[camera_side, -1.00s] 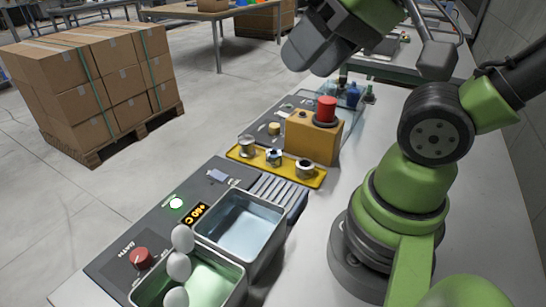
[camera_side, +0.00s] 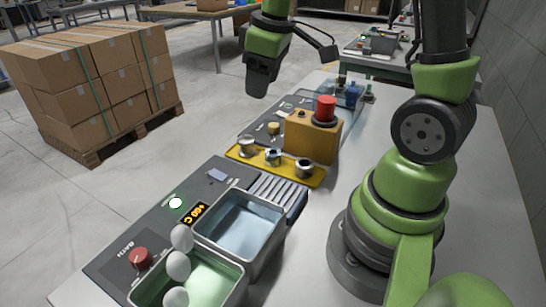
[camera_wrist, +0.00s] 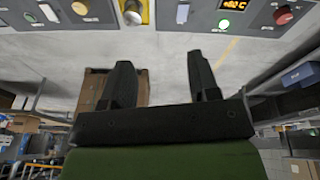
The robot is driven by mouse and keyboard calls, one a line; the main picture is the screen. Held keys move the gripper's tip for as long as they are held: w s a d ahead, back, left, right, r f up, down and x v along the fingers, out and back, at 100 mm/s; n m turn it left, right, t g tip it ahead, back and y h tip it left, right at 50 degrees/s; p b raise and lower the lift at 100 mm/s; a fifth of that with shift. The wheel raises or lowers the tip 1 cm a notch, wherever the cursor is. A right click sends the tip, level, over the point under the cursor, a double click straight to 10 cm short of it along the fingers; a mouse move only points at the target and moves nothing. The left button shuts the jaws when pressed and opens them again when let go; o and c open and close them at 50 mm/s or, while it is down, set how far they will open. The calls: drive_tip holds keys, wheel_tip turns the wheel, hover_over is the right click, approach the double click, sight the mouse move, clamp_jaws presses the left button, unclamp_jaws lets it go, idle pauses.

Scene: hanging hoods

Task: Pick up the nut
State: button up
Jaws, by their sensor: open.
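I cannot make out a nut for certain. A yellow tray (camera_side: 285,172) holds small round metal pieces: a left one (camera_side: 247,146), a middle one (camera_side: 273,157) and a right one (camera_side: 305,168). My gripper (camera_side: 258,92) hangs in the air above and beyond the tray, apart from everything. In the wrist view my gripper (camera_wrist: 160,76) shows two dark fingers spread wide with nothing between them. A round metal piece (camera_wrist: 132,14) on the yellow tray shows at the top edge.
An orange box with a red button (camera_side: 326,106) stands right behind the tray. Nearer are a water bath (camera_side: 282,225), a basin with white balls (camera_side: 238,285) and a control panel with a red knob (camera_side: 140,257). Stacked cartons (camera_side: 90,85) stand on the floor at left.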

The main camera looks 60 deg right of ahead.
drive_tip(key=w+d+f+n+g, duration=0.1)
drive_tip(key=d+f+n, duration=0.15)
drive_tip(key=f, duration=0.35)
drive_tip(key=d+f+n+g, duration=0.1)
drive_tip(key=d+f+g, duration=0.1)
drive_tip(key=d+f, duration=0.25)
hover_over(272, 151)
drive_tip(key=s, duration=0.1)
drive_tip(key=shift+n, duration=0.25)
drive_tip(key=f, duration=0.3)
drive_tip(key=a+f, duration=0.1)
drive_tip(key=f, duration=0.1)
drive_tip(key=shift+f, duration=0.15)
drive_tip(key=shift+w+f, duration=0.2)
drive_tip(key=shift+f, duration=2.7)
drive_tip(key=c, duration=0.8)
drive_tip(key=shift+d+r, duration=0.1)
drive_tip(key=shift+r, duration=0.05)
